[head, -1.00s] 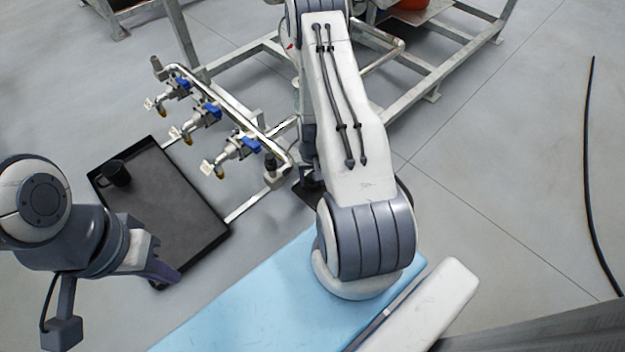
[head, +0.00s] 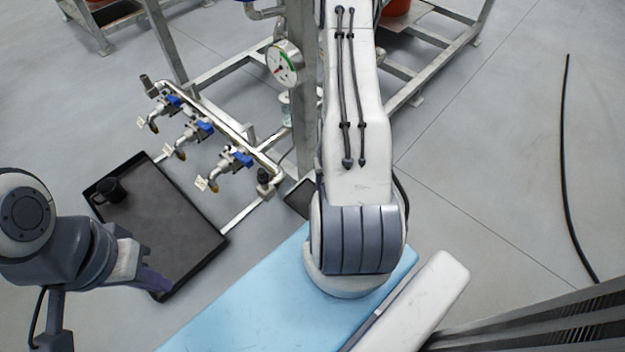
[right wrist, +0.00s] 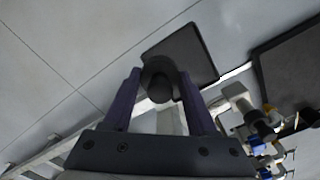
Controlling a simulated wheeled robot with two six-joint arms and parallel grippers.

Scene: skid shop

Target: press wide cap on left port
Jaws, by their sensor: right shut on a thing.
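My right gripper (right wrist: 160,76) is shut on a dark round cap (right wrist: 159,88), which sits between the two purple fingertips in the right wrist view. In the head view that gripper and the cap are hidden behind my right arm. A pipe manifold carries three blue-handled valves with tagged, brass-coloured outlets. The left outlet (head: 153,127) is at the far end of the row and has nothing visibly on it. My left gripper (head: 153,283) hangs over the near edge of the black tray; its finger opening cannot be made out.
The black tray (head: 185,240) lies on the floor with a black cup-like piece (head: 108,190) in it. A pressure gauge (head: 284,62) and steel post (head: 301,90) stand behind the manifold. A small dark plate (right wrist: 205,50) lies beyond the held cap. A light blue surface (head: 270,300) is in front.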

